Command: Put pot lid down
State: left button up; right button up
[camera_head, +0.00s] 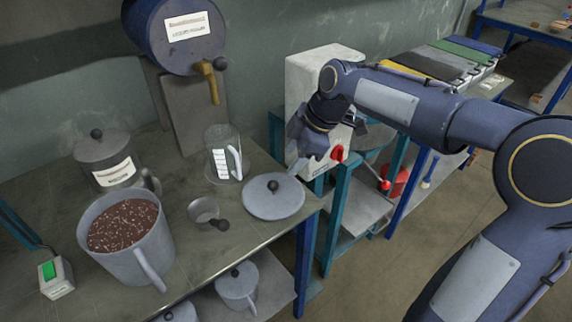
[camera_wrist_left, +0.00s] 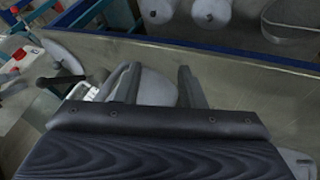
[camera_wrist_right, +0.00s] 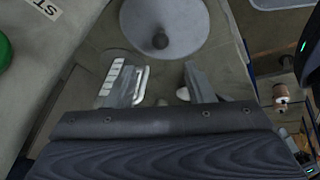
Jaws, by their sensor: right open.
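The grey round pot lid (camera_head: 273,200) with a dark knob lies flat, knob up, on the table near its right edge. It also shows at the top of the right wrist view (camera_wrist_right: 180,20). The large grey pot (camera_head: 153,238), full of brown granules, stands uncovered at the table's front left. My right gripper (camera_head: 298,160) is open and empty, above and slightly right of the lid, apart from it. My left gripper (camera_wrist_left: 160,82) is out of the head view; its fingers are spread in its wrist view, with a grey rounded thing beyond that I cannot identify.
A clear measuring jug (camera_head: 222,155) stands behind the lid, and a small metal scoop (camera_head: 205,213) lies left of it. A lidded canister (camera_head: 103,155) and a barrel with a tap (camera_head: 180,40) are behind. A white machine (camera_head: 300,80) stands right of the table.

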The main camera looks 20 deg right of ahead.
jog(key=s+d+m+t, duration=0.1)
jog(key=s+d+m, duration=0.2)
jog(key=s+m, duration=0.65)
jog(key=s+f+m, duration=0.3)
jog(key=s+m, duration=0.1)
jog(key=s, duration=0.3)
jog(key=s+a+f+m+t, duration=0.1)
jog(key=s+f+m, duration=0.2)
jog(key=s, duration=0.5)
jog(key=shift+s+a+f+m, duration=0.15)
jog(key=shift+s+a+m, duration=0.1)
jog(key=shift+m, duration=0.2)
jog(key=shift+r+p, duration=2.8)
